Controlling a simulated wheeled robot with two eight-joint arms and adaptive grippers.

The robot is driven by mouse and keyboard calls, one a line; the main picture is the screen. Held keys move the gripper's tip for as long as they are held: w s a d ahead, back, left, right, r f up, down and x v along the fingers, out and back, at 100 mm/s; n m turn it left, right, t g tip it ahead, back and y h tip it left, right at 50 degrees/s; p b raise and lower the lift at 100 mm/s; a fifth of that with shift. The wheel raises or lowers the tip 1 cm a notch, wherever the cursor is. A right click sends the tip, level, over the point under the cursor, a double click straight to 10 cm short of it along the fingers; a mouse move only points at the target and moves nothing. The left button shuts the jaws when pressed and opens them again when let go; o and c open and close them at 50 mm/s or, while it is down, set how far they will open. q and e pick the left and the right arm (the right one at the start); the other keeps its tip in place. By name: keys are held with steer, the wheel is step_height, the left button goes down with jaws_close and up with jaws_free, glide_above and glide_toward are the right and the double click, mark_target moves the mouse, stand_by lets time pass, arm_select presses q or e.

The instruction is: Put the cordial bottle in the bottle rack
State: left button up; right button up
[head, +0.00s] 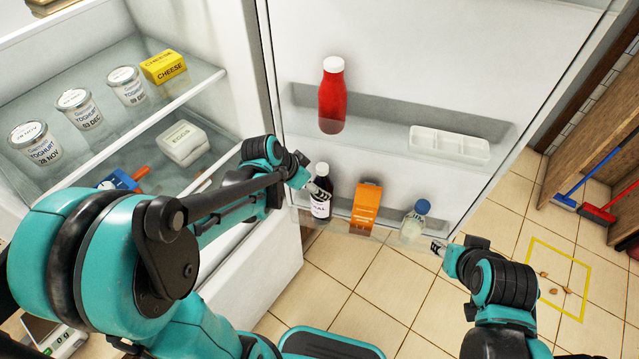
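A dark bottle (321,207) with a white label, part of whose lettering reads like "IAL", stands upright at the left end of the fridge door's lower shelf (385,226). This looks like the cordial bottle and the door shelf like the bottle rack. My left gripper (321,188) reaches in from the left and its fingers overlap the bottle's upper part. Whether they are closed on it, and whether the bottle's base rests on the shelf, I cannot tell. My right gripper (438,247) is low, just right of the door shelf, with nothing visible in it; its finger gap is too small to judge.
The lower door shelf also holds an orange carton (366,205) and a blue-capped bottle (414,222). A red bottle (332,98) and a white tray (449,145) are on the upper door shelf. Fridge shelves at left hold yoghurts (78,109) and cheese (163,67).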

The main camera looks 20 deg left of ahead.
arm_select(q)
steer(key=s+a+r+n+t+y+p, duration=0.1)
steer(key=s+r+n+t+y, duration=0.1)
steer(key=s+r+n, duration=0.4)
steer(key=s+r+y, duration=0.1)
steer(key=s+r, duration=0.3)
steer(key=s, duration=0.4)
steer(key=shift+s+a+n, duration=0.2)
steer(key=shift+n, duration=0.2)
